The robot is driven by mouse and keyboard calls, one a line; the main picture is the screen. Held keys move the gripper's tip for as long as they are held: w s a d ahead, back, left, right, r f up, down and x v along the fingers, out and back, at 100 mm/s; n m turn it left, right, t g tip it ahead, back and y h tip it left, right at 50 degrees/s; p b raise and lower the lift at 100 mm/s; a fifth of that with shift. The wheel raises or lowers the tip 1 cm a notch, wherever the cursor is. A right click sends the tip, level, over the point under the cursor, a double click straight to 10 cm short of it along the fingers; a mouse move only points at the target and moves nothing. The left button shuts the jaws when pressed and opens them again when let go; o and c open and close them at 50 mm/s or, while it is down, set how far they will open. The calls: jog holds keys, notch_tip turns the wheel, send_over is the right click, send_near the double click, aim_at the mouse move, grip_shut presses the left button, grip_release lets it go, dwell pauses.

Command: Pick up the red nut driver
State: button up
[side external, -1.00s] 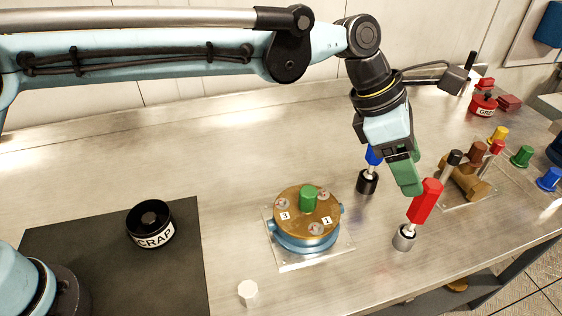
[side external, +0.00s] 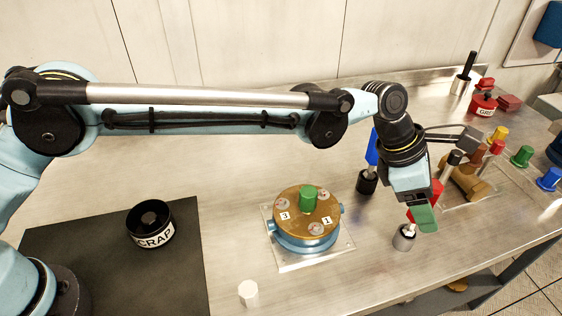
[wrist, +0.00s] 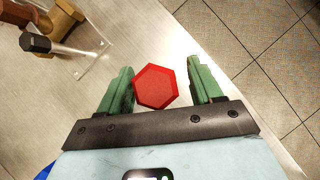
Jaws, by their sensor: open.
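The red nut driver (side external: 437,188) stands upright in a dark holder with a light rim (side external: 404,238), near the front edge of the bench. My gripper (side external: 424,216) is over it and hides much of its handle in the side view. In the wrist view the hexagonal top of the red nut driver (wrist: 156,87) lies between the two green fingers of my gripper (wrist: 161,88), nearer the left finger. The fingers are open, with a gap clearly visible on the right. Whether the left finger touches the handle I cannot tell.
A blue-handled driver (side external: 372,147) stands in a black holder just left of my gripper. A brass valve body (side external: 462,180) is close on the right. A round brass-topped housing (side external: 300,228) with a green knob sits left. The bench edge is near.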

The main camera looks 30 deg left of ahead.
jog(key=c, duration=1)
jog(key=shift+r, duration=0.8)
notch_tip(320, 180, up, 2)
jog(key=shift+r, duration=0.2)
jog(key=s+d+r, duration=0.2)
jog(key=s+r, duration=0.5)
jog(key=s, duration=0.4)
jog(key=shift+s+d, duration=0.25)
